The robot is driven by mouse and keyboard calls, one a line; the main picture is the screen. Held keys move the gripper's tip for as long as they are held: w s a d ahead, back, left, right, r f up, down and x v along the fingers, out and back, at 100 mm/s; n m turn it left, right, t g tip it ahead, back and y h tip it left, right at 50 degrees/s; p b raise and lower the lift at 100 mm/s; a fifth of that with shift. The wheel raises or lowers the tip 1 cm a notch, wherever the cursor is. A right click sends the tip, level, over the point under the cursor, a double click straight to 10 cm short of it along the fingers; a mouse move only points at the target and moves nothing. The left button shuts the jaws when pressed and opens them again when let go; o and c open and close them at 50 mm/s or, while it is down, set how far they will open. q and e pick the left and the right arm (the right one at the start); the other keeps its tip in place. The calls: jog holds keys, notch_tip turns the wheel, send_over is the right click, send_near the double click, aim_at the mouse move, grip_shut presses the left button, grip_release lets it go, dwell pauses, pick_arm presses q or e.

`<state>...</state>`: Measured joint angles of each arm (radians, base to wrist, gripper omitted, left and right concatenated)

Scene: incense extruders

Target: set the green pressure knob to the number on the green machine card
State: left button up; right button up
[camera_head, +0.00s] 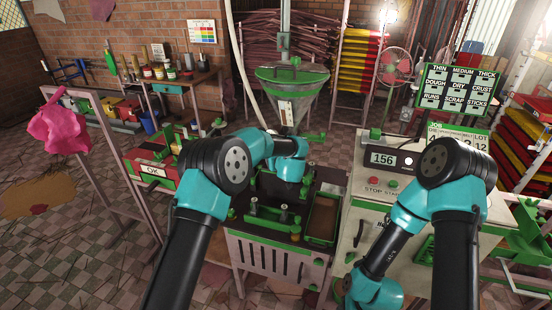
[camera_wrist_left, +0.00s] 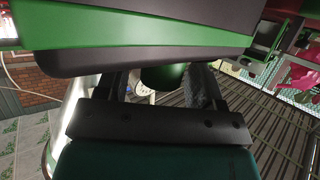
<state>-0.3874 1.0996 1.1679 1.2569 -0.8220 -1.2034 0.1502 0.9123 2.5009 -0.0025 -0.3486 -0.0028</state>
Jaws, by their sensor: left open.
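The green machine (camera_head: 284,85) has a hopper on top and a dark bed below, at the centre of the head view. A small pale card (camera_head: 286,112) hangs on the hopper front; its writing is too small to read. My left arm reaches over the machine, and its wrist hides its fingers in the head view. In the left wrist view my left gripper (camera_wrist_left: 160,88) is open, its two dark fingers on either side of a green rounded part (camera_wrist_left: 163,75), possibly the pressure knob. Contact cannot be told. My right gripper is out of view.
A pale control cabinet (camera_head: 345,235) with a display (camera_head: 383,158) reading 156 stands to the right. A green-rimmed board (camera_head: 458,88) and a partly hidden lot sign (camera_head: 473,138) rise behind my right arm. A red box marked OK (camera_head: 150,170) is at the left.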

pick_arm(q)
jog(key=shift+s, duration=0.1)
jog(key=v, duration=1.2)
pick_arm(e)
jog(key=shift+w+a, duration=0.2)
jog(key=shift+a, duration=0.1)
pick_arm(q)
jog(key=shift+a, duration=0.1)
